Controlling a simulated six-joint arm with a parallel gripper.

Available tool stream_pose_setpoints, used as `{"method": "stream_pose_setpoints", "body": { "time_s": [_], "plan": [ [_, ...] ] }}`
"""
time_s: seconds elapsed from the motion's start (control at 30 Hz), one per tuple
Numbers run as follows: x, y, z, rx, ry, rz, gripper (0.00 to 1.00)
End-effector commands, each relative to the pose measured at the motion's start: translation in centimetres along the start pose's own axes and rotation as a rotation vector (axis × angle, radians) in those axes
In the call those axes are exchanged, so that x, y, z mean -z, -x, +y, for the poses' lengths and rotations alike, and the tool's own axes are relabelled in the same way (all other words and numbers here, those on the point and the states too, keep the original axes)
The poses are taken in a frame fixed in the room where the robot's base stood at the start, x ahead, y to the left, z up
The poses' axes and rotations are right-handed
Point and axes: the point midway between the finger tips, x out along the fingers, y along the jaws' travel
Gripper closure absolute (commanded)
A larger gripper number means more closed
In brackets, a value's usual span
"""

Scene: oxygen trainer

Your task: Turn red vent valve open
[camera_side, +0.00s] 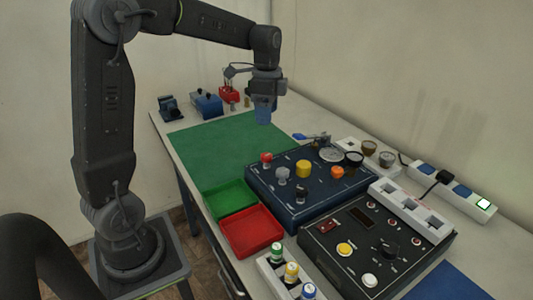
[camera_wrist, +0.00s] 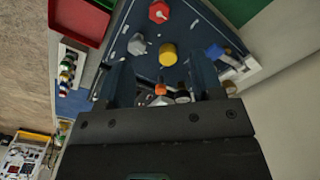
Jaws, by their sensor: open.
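The red valve knob (camera_side: 266,158) stands on the blue panel (camera_side: 318,205), at its back left corner. In the wrist view the red knob (camera_wrist: 158,12) shows at the top edge, with a faceted head. My gripper (camera_side: 264,114) hangs above the work, higher than the knob and apart from it. In the wrist view its two fingers (camera_wrist: 162,78) are spread with nothing held between them. A yellow knob (camera_side: 303,169), a grey knob (camera_side: 282,174) and an orange knob (camera_side: 337,172) stand on the same panel.
A green mat (camera_side: 215,150) lies clear to the left. Green (camera_side: 229,198) and red trays (camera_side: 250,232) sit in front of the panel. A gauge (camera_side: 332,154) stands at the panel's back. A dark control box (camera_side: 365,240) is to the right.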

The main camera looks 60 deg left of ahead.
Motion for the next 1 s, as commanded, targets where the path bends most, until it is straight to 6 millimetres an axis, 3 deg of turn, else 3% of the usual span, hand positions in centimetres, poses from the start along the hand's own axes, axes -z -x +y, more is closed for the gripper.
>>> {"method": "stream_pose_setpoints", "body": {
  "time_s": [0.6,0.8,1.0],
  "plan": [
    [0.0,-11.2,0.2,-0.003,0.003,-0.001,0.40],
    [0.0,-12.9,0.1,0.000,0.003,0.000,0.40],
    [0.0,-13.2,0.1,0.000,0.003,0.000,0.40]
  ]
}}
